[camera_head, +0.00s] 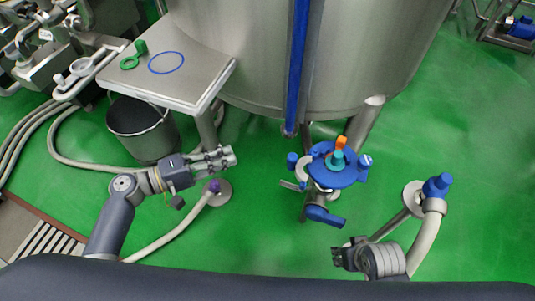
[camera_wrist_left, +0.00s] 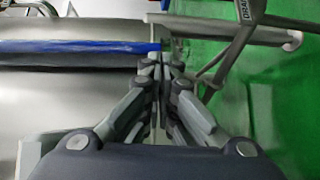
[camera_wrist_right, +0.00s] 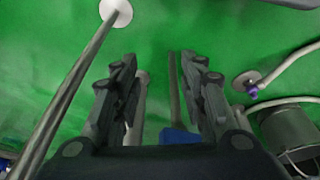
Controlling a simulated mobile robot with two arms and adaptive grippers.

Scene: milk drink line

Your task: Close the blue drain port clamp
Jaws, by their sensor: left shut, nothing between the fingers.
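A blue fitting group (camera_head: 338,172) stands at the foot of the steel tank in the head view, with a round blue plate, a teal and orange knob (camera_head: 340,150) on it and a blue handle (camera_head: 323,215) below. I cannot tell which part is the clamp or whether it is closed. My left gripper (camera_head: 228,156) is shut and empty, left of the fittings and apart from them; its closed fingertips (camera_wrist_left: 160,62) show in the left wrist view. My right gripper (camera_head: 337,257) is below the fittings, apart from them; its fingers (camera_wrist_right: 163,75) are spread in the right wrist view, with nothing seen held.
The steel tank (camera_head: 250,65) with a blue vertical strip (camera_head: 299,60) fills the back. A steel table (camera_head: 195,75) holds a green clamp (camera_head: 133,56) and a blue ring (camera_head: 166,62). A bucket (camera_head: 143,130) and hoses (camera_head: 170,235) lie on the left. A blue-capped hose (camera_head: 437,186) stands at right.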

